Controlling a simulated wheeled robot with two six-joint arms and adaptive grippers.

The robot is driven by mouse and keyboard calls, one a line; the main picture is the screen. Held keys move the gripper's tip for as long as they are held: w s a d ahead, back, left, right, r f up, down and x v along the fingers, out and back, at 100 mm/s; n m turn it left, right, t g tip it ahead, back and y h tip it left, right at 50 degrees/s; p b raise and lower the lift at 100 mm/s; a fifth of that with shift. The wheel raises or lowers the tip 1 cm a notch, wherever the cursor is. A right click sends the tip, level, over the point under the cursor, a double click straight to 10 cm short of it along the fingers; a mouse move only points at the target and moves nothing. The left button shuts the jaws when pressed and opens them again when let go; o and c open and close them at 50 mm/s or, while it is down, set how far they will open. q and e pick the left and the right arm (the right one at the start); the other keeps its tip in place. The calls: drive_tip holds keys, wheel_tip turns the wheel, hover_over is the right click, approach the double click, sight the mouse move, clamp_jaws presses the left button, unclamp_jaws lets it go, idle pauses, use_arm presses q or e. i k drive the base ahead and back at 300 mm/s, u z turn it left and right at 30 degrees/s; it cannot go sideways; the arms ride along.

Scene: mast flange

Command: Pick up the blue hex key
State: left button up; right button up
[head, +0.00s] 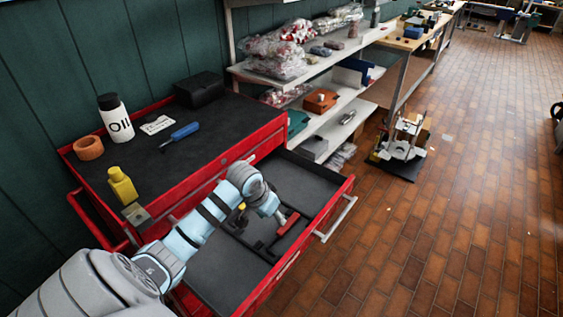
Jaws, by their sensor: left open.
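No blue hex key is clearly recognisable. A blue-handled tool (183,131) with a thin shaft lies on the black top of the red tool cabinet (215,160); I cannot tell if it is a hex key or a screwdriver. My left arm reaches from the lower left over the open drawer (222,264). My left gripper (281,221) is small and dark at the wrist's end, low in the drawer, open. Beside it are a red-handled item (289,223) and a yellow item (241,208), with dark pieces around them. My arm hides part of the drawer. My right gripper is not in view.
The cabinet top holds a white oil bottle (115,118), an orange ring (89,148), a yellow bottle (122,186) and a black box (199,90). Shelves (318,75) with bagged goods stand behind. The drawer's raised walls surround the gripper. The brick floor at right is mostly clear.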

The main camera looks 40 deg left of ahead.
sight(181, 133)
drive_tip(key=k, duration=1)
